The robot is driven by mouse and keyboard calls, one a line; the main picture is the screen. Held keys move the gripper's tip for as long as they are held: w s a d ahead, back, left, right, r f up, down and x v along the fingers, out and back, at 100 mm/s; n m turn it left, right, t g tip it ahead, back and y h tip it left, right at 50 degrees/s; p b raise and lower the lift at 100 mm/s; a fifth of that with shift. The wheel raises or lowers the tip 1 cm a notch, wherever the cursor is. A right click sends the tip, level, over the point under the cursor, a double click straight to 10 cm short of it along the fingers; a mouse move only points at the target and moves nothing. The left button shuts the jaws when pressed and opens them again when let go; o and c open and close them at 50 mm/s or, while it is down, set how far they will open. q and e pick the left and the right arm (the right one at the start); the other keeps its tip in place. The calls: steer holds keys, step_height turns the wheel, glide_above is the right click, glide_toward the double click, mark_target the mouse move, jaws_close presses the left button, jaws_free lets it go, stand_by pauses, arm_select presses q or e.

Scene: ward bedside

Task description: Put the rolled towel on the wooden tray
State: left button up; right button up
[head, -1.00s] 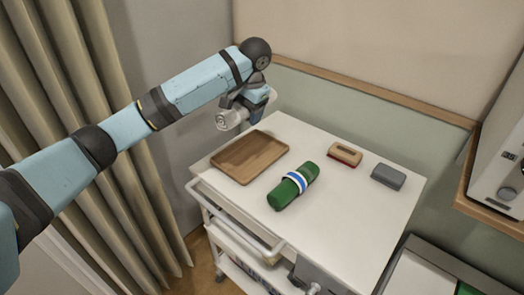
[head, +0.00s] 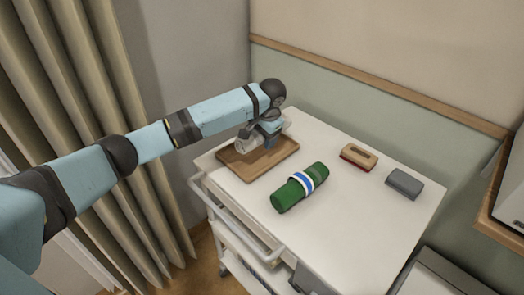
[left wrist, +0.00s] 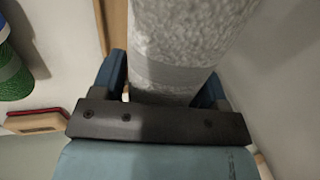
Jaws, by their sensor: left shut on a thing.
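The rolled towel (head: 246,143) is a pale grey-white roll with a fuzzy surface. In the left wrist view the towel (left wrist: 188,40) fills the space between the blue fingers of my left gripper (left wrist: 163,90). The gripper and towel hide part of the tray's back. My right gripper is not in view.
A green roll (head: 287,195) with a blue and white band lies right of the tray on the white cart top (head: 365,215). A red-and-tan brush-like block (head: 359,157) and a grey block (head: 404,184) lie farther right. A wall stands behind; a curtain (head: 90,120) hangs left.

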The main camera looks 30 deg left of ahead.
mark_target(261, 158)
arm_select(q)
steer(key=x, duration=0.3)
steer(key=d+x, duration=0.1)
steer(key=x, duration=0.2)
steer(key=shift+s+f, duration=0.15)
steer(key=shift+s, duration=0.05)
steer(key=shift+d, duration=0.1)
steer(key=shift+s+f, duration=0.1)
steer(key=shift+s+f, duration=0.25)
steer(key=shift+f, duration=0.3)
steer(key=o, duration=1)
steer(key=shift+f, duration=0.1)
steer(key=shift+c, duration=0.2)
steer(key=shift+d, duration=0.1)
steer(key=shift+r, duration=0.3)
steer(key=v, duration=1.2)
steer(key=shift+w+r, duration=0.15)
steer(key=shift+w, duration=0.2)
steer(key=shift+r, duration=0.3)
